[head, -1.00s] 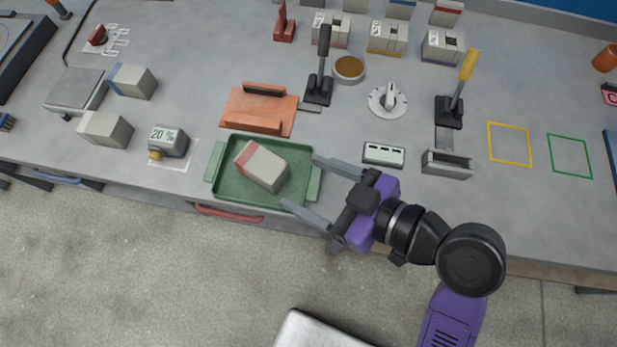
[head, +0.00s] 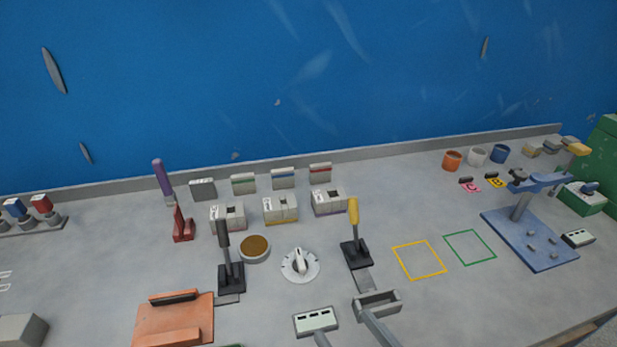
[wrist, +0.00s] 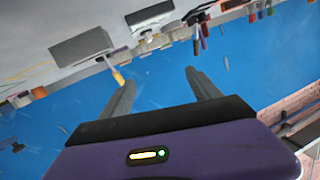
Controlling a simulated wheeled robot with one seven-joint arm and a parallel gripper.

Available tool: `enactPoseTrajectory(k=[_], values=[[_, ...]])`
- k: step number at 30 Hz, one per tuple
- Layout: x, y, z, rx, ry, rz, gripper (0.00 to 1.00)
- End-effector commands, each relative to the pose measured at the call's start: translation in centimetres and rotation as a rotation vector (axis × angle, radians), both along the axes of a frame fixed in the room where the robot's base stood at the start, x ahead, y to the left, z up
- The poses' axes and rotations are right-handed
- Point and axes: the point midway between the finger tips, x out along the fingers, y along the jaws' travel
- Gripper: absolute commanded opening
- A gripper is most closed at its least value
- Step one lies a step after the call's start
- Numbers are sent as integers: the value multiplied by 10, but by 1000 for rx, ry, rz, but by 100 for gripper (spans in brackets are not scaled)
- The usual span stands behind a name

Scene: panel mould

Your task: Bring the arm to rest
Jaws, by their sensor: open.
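My gripper (wrist: 160,76) shows in the wrist view with its two grey fingers spread apart and nothing between them. Behind the fingers is the blue wall. In the head view only the tips of my gripper (head: 343,326) enter at the bottom edge, in front of a small grey tray (head: 378,303) and a white display box (head: 316,321). The rest of my arm is out of the head view.
A yellow-handled lever (head: 354,232), a black lever (head: 230,262) and a white dial (head: 300,264) stand on the grey bench. An orange fixture (head: 175,320) is at lower left. A blue stand (head: 525,240) is at right. The yellow outlined square (head: 418,261) is empty.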

Motion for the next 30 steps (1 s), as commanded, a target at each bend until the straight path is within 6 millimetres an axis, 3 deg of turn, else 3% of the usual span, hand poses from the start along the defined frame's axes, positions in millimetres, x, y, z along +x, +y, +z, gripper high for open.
enactPoseTrajectory(k=[1,6,12,17,21,25,30], values=[[-13,-21,-5,1,-8,-68,72],[-58,-75,-3,-3,-70,-238,72],[-122,-111,6,-42,-114,-343,72],[-173,-123,7,-98,-93,-384,72],[-208,-128,-5,-148,-13,-404,72],[-228,-131,-15,-158,49,-424,72],[-234,-133,-18,-162,69,-434,72]])
